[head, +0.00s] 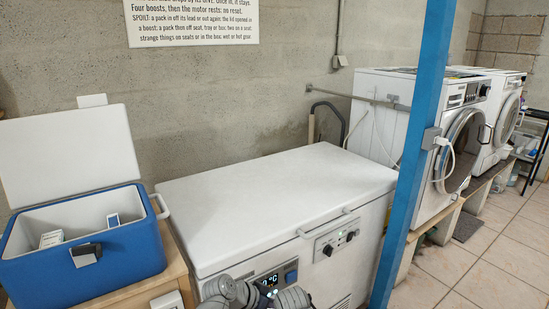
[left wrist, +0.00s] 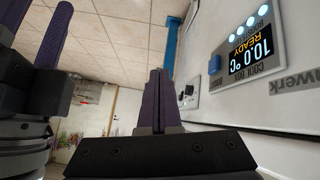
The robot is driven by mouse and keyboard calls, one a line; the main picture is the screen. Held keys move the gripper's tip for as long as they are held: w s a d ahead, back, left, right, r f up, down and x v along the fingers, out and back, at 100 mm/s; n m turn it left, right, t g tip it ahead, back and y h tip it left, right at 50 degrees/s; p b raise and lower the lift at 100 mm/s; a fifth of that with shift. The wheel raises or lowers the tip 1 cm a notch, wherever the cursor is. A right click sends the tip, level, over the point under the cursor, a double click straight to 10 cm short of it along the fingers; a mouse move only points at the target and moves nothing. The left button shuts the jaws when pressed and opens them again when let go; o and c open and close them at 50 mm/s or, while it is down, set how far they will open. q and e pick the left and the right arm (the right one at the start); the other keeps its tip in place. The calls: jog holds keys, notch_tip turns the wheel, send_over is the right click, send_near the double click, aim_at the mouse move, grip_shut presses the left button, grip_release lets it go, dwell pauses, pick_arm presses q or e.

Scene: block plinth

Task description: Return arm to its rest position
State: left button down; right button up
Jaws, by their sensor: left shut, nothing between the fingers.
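In the left wrist view my left gripper (left wrist: 159,75) is shut and empty. Its dark purple fingers lie together, beside the white front of the chest unit. Another gripper, apparently my right gripper (left wrist: 38,12), shows at the left edge, with its two purple fingers apart and nothing visible between them. Grey arm parts of mine show at the bottom of the head view, in front of the chest; no fingers show there.
The white chest (head: 275,195) has its lid down. Its display (left wrist: 250,58) reads 10.0 °C and READY. A blue box (head: 90,265) stands open at left with white packs (head: 51,239) inside. A blue post (head: 412,150) stands right of the chest, before washing machines (head: 455,140).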

pick_arm(q)
jog(key=s+a+f+n+g+y+p, duration=0.1)
jog(key=s+a+f+n+g+y, duration=0.2)
jog(key=a, duration=0.6)
jog(key=s+a+f+n+g+y, duration=0.1)
jog(key=s+a+f+n+y, duration=0.15)
jog(key=a+n+y, duration=0.45)
jog(key=s+d+r+m+p, duration=0.2)
jog(key=d+r+p, duration=0.1)
jog(key=r+p, duration=0.4)
jog(key=s+d+r+m+p, duration=0.1)
jog(key=s+d+r+p, duration=0.1)
jog(key=r+p, duration=0.5)
jog(key=s+d+r+m+g+h+p, duration=0.1)
jog(key=s+d+r+m+p, duration=0.1)
jog(key=r+p, duration=0.5)
jog(key=shift+s+d+m, duration=0.3)
jog(key=shift+d, duration=0.6)
jog(key=shift+a, duration=0.1)
